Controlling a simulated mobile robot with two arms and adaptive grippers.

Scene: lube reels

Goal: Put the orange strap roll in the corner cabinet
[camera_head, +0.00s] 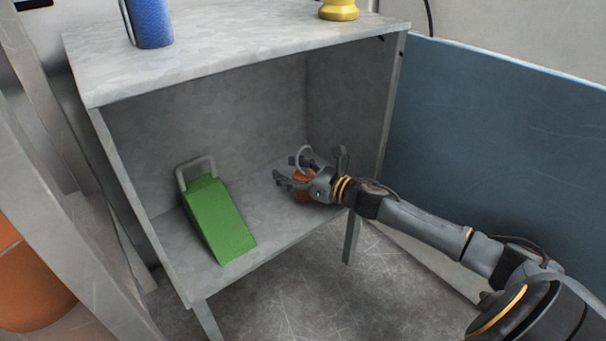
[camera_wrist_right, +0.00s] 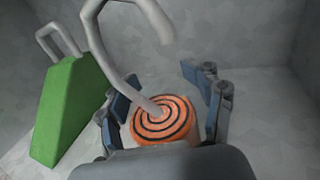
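The orange strap roll (camera_head: 303,192) with a dark spiral is inside the grey corner cabinet (camera_head: 230,70), over the right part of its lower shelf. The roll's spiral face shows in the right wrist view (camera_wrist_right: 165,122), with a grey curved handle rising from it. My right gripper (camera_head: 308,172) reaches in from the right. In the right wrist view its fingers (camera_wrist_right: 168,95) stand spread on both sides of the roll, with a gap visible on the right side. Contact on the left side is unclear. The roll's underside is hidden. My left gripper is not in view.
A green wedge (camera_head: 217,218) with a grey handle lies on the shelf left of the roll. A blue cylinder (camera_head: 150,22) and a yellow object (camera_head: 338,10) stand on the cabinet top. A blue panel (camera_head: 490,130) is at the right. Shelf between wedge and roll is clear.

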